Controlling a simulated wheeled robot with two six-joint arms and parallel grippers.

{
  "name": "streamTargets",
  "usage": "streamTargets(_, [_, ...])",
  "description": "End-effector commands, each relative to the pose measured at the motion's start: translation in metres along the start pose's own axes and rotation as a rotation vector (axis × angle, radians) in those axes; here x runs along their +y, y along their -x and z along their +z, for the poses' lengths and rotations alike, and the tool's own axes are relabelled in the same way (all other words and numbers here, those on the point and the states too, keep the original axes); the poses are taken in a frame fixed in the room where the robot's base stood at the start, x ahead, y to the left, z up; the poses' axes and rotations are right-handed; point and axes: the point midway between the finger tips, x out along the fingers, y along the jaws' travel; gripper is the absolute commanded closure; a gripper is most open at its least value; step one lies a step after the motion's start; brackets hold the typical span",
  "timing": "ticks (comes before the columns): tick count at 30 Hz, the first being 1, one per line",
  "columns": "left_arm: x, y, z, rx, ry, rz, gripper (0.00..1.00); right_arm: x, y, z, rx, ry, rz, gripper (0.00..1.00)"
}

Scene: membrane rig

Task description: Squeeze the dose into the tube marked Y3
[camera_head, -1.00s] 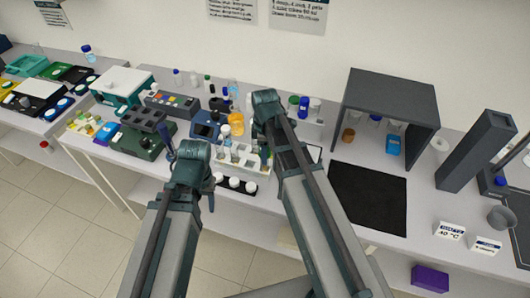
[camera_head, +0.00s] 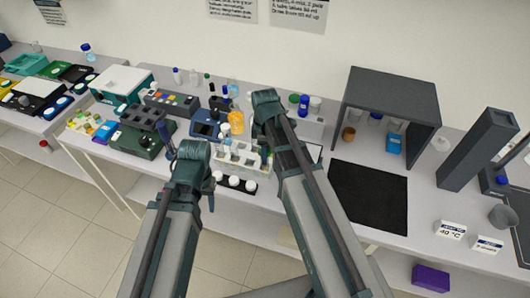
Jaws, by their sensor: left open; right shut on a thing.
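A pale rack (camera_head: 262,165) with several tubes stands near the front edge of the middle bench, between my two grippers. The marks on the tubes are too small to read, so I cannot tell which is Y3. My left gripper (camera_head: 190,180) is open, at the rack's left side, partly hidden by its own wrist. My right gripper (camera_head: 266,140) is at the rack's right side, mostly hidden behind its wrist and forearm. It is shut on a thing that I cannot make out.
White-capped pots (camera_head: 235,181) stand on a black strip before the rack. A blue device (camera_head: 205,129), an orange container (camera_head: 236,122) and bottles crowd behind it. A black mat (camera_head: 368,197) lies clear at right, before a grey hood (camera_head: 393,92).

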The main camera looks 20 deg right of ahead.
Motion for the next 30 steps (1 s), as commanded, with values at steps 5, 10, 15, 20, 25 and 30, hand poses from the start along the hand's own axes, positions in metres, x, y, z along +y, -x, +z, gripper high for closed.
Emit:
streamTargets(5, [-0.001,0.010,0.001,0.000,-0.001,0.000,0.50,0.000,0.010,0.000,0.000,0.000,0.000,1.00])
streamTargets(10, [-0.003,0.028,0.002,0.000,0.002,0.000,0.50,0.000,0.028,0.000,0.000,0.000,0.000,1.00])
streamTargets(15, [-0.004,0.044,0.003,0.000,0.005,0.001,0.50,0.000,0.044,0.000,0.000,0.000,0.000,1.00])
streamTargets(20, [-0.005,0.059,0.004,0.000,0.009,0.002,0.50,0.000,0.060,0.000,0.000,0.000,0.000,1.00])
streamTargets(25, [-0.007,0.075,0.004,0.000,0.012,0.002,0.50,0.000,0.076,0.000,0.000,0.000,0.000,1.00])
streamTargets(30, [-0.008,0.092,0.005,0.000,0.013,0.003,0.50,0.000,0.092,0.000,0.000,0.000,0.000,1.00])
